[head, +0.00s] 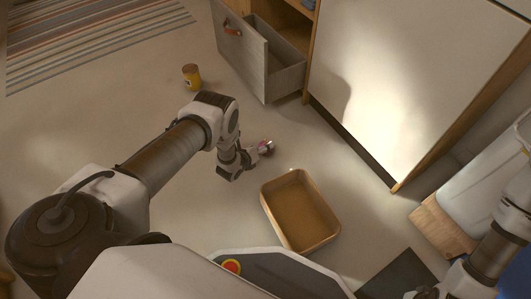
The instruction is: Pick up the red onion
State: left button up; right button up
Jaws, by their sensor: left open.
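The red onion (267,146) shows as a small dark red patch on the floor, above the tan box. My left gripper (262,150) reaches down to it from the left. Its jaws are open, with the fingers close around or beside the onion. The fingers hide part of the onion, and I cannot tell whether they touch it. My right arm shows at the lower right, but its gripper is not in view.
A tan open box (318,205) sits on the floor just below the left gripper. An open grey drawer (241,55) juts from the cabinet (405,75). A striped rug (90,35) lies far left.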

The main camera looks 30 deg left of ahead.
pick_arm(q)
jog(key=shift+w, duration=0.2)
jog(key=c, duration=1.4)
jog(key=shift+o, duration=0.2)
